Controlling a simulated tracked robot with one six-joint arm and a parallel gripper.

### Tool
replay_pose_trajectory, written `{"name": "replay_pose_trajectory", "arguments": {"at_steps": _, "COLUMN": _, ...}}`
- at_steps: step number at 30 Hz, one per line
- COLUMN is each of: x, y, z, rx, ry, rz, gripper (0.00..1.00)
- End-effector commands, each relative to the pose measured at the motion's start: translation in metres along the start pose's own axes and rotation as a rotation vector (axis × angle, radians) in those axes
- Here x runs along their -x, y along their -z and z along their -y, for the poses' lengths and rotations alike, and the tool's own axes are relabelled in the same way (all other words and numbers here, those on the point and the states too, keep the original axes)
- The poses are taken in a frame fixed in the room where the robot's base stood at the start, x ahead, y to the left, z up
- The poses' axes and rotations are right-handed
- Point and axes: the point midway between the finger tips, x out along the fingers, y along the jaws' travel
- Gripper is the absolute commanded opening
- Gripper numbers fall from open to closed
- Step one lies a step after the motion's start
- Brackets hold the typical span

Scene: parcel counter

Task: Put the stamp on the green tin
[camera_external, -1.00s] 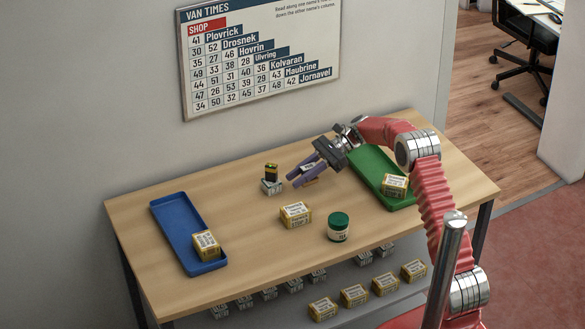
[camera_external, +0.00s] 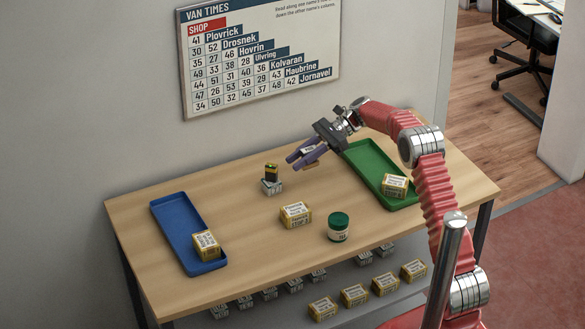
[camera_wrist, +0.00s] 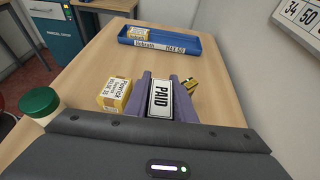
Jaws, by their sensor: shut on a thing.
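The stamp (camera_wrist: 160,99), with a white top reading PAID, is held between the purple fingers of my gripper (camera_wrist: 160,92). In the external view my gripper (camera_external: 303,158) is shut on it above the table, left of the green tray. The green tin (camera_external: 338,226) is a pale jar with a green lid, standing upright near the table's front edge. It also shows at the left of the wrist view (camera_wrist: 40,104). The tin is apart from my gripper, nearer the front. The stamp's underside is mostly hidden by the fingers.
A yellow parcel box (camera_external: 296,215) stands left of the tin. A black-and-yellow item (camera_external: 271,172) sits on a small grey box (camera_external: 271,187). A blue tray (camera_external: 174,218) and a green tray (camera_external: 371,159) each hold a yellow box. The table's middle left is clear.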

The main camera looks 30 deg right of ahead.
Motion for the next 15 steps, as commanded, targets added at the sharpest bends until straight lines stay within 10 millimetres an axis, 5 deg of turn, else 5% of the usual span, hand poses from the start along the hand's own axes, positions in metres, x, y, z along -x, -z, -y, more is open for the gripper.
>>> {"name": "replay_pose_trajectory", "arguments": {"at_steps": 5, "x": 0.004, "y": -0.005, "z": 0.0, "rx": 0.002, "ry": 0.003, "rz": 0.0, "gripper": 0.01}}
{"name": "replay_pose_trajectory", "arguments": {"at_steps": 15, "x": 0.028, "y": -0.059, "z": -0.02, "rx": -0.001, "ry": 0.013, "rz": 0.0, "gripper": 0.01}}
